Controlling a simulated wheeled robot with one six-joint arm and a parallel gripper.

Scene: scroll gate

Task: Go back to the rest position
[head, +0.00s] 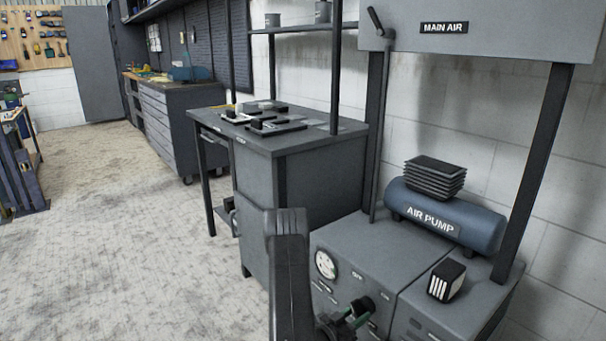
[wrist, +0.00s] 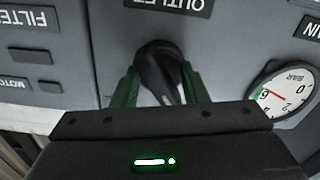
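My gripper (head: 352,318) is low in the head view, at the front of the grey air unit (head: 350,250). In the wrist view its two green fingers (wrist: 160,68) stand on either side of a black knob (wrist: 163,75) below the OUTLET label. The fingertips are close against the knob's sides with no clear gap. Whether they press on it or only surround it cannot be told. My arm hides part of the unit's front in the head view.
A round gauge (wrist: 283,92) marked BAR is beside the knob, its red needle near 6. A blue air pump (head: 445,215) with black fins and a striped block (head: 446,280) sit on the unit. A MAIN AIR panel (head: 480,28) hangs above. The floor (head: 120,230) at left is clear.

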